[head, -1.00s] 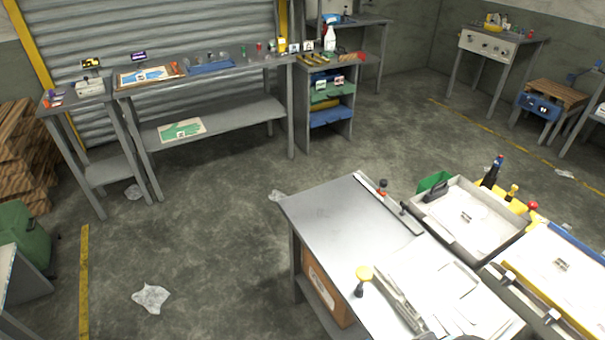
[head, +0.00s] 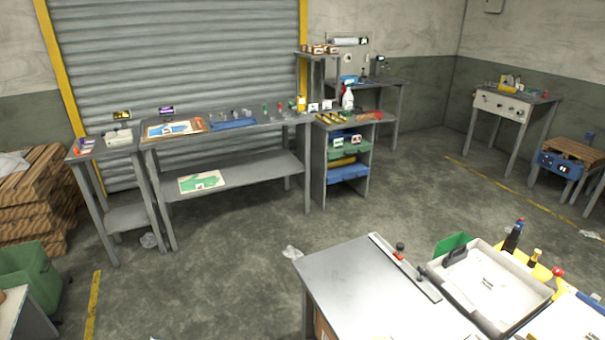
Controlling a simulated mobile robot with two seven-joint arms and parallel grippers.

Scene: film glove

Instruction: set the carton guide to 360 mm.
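A steel-topped table (head: 345,285) stands at the lower right. A pale straight rail (head: 420,281) lies along its far right edge, with a small red and black knob (head: 399,250) on it. This may be the carton guide, but I cannot tell for sure. Any scale or number on it is too small to read. Neither of my grippers is in view.
A shallow grey tray (head: 490,285) is right of the rail, with bottles beyond it. A long bench (head: 235,130) and a shelf unit (head: 340,165) stand near the shutter. Open concrete floor (head: 220,280) lies between, with crumpled scraps on it.

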